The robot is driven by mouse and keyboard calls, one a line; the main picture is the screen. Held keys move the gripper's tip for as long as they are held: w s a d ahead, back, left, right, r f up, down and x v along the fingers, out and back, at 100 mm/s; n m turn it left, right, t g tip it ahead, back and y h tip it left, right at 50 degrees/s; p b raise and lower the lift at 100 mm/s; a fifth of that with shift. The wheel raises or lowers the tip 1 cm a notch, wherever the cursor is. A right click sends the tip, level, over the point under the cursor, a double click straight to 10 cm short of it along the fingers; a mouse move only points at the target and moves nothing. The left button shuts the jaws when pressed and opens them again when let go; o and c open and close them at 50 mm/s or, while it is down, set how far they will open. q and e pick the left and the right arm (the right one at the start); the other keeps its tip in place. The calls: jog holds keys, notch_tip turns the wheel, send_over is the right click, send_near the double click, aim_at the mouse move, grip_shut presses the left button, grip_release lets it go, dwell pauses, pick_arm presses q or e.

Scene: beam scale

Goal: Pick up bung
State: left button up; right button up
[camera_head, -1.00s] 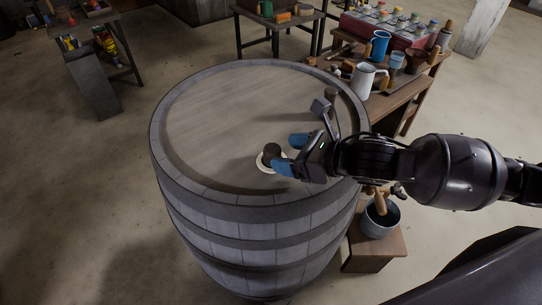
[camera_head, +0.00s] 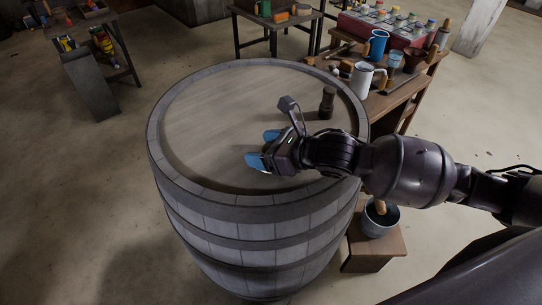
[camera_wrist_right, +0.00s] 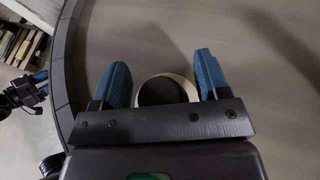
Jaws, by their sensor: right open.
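My right gripper (camera_head: 262,147) is low over the barrel top (camera_head: 205,120), with its two blue fingers apart. In the right wrist view, a pale ring (camera_wrist_right: 166,79) with a dark grey-brown round middle, which looks like the bung (camera_wrist_right: 165,93), lies between the open fingers (camera_wrist_right: 163,72). Neither finger clearly touches it, and the gripper body covers its near part. In the head view the gripper hides the bung and ring. What looks like my left gripper (camera_wrist_right: 28,92), dark with blue fingers, shows at the left edge of the wrist view; its opening is unclear.
A dark upright object (camera_head: 327,101) stands on the barrel top, right of my gripper. A workbench (camera_head: 405,95) with a white jug (camera_head: 364,80) and a blue mug (camera_head: 378,44) is behind right. A bucket (camera_head: 380,220) sits on a low stool. The barrel's left top is clear.

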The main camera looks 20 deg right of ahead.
jog(key=shift+c, duration=0.5)
jog(key=c, duration=0.5)
pick_arm(q)
jog(key=shift+s+f, duration=0.35)
jog(key=shift+s, duration=0.05)
pick_arm(e)
jog(key=c, duration=0.4)
jog(key=shift+r, duration=0.1)
pick_arm(q)
jog(key=r+p, duration=0.2)
jog(key=r, duration=0.1)
jog(key=shift+w+r+p, duration=0.3)
jog(key=shift+w, duration=0.1)
pick_arm(e)
notch_tip(320, 180, up, 20)
jog(key=shift+f, duration=0.1)
pick_arm(q)
jog(key=shift+r, duration=0.15)
